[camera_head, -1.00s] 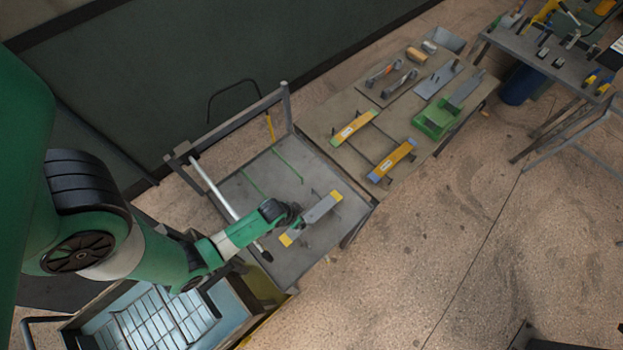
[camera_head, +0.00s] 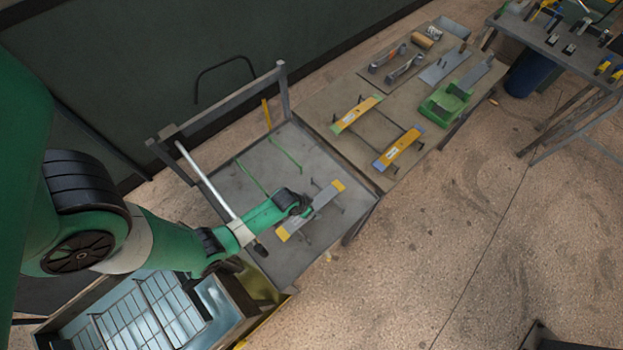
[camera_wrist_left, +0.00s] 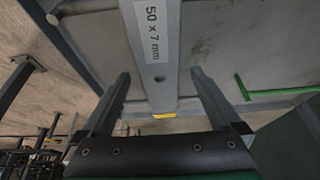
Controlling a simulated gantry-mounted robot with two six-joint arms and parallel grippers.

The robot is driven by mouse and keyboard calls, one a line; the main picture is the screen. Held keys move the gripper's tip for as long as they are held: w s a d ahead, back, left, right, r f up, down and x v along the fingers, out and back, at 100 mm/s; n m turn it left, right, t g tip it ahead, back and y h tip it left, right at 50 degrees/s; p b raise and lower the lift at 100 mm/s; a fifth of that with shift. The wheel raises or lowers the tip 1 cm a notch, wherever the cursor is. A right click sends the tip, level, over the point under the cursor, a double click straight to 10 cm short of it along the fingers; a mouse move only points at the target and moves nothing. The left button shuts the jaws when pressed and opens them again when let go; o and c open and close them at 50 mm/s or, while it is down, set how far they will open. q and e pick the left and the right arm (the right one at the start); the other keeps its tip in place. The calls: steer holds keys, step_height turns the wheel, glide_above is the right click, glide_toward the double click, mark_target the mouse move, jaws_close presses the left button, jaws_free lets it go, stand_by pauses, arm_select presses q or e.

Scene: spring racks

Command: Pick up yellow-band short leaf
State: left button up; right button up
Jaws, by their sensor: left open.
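A grey leaf with yellow-banded ends (camera_head: 327,197) lies on the grey cart top at the centre of the head view. In the left wrist view, the grey leaf (camera_wrist_left: 155,62) runs lengthwise between the two fingers. It carries a "50 x 7 mm" label, and one yellow end shows near the palm. My left gripper (camera_head: 303,206) is over the leaf's middle and hides part of it. In the left wrist view, the gripper (camera_wrist_left: 160,75) is open, with one finger on each side of the leaf and visible gaps. My right gripper is not in view.
The cart (camera_head: 235,190) has green marks and a rail with a pale bar (camera_head: 208,182) beside my arm. A blue-lined crate (camera_head: 150,310) stands in front.

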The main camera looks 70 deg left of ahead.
arm_select(q)
steer(key=shift+w, duration=0.1)
steer(key=shift+c, duration=0.3)
steer(key=shift+f, duration=0.1)
jaws_close()
